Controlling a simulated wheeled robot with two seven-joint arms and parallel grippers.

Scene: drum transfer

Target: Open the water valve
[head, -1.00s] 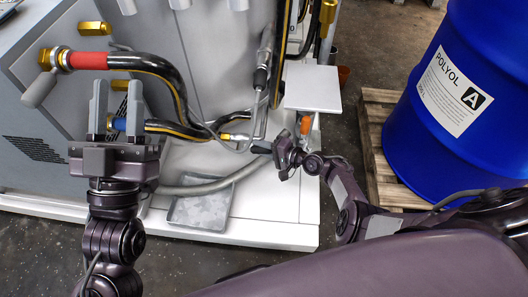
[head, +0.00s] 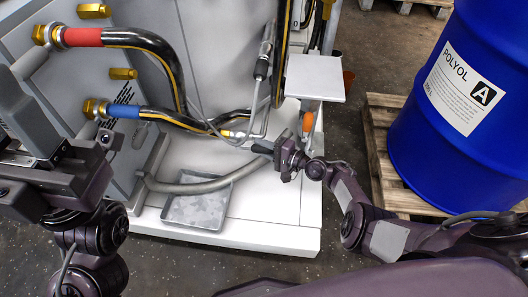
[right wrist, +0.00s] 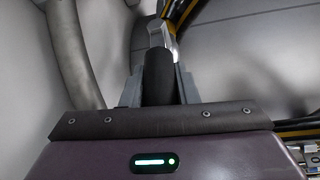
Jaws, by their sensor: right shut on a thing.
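The red-sleeved hose (head: 84,37) meets a brass valve fitting (head: 45,34) on the grey panel at upper left, with a grey lever (head: 30,64) beside it. The blue-sleeved hose (head: 122,111) has its own brass fitting (head: 92,108) below; which valve carries water is not marked. My left gripper (head: 22,112) is at the left edge, its fingers over the panel by the lever's lower end; overlap hides the gap between them and any contact. My right gripper (head: 274,150) is shut on a black handle (head: 260,148); the right wrist view shows the handle (right wrist: 159,78) between its fingers.
A grey tray (head: 197,208) lies on the white machine base, with a grey pipe (head: 185,187) above it. An orange-handled part (head: 308,122) stands under a small white shelf (head: 315,78). A blue drum (head: 425,150) stands on a wooden pallet (head: 378,140) at right.

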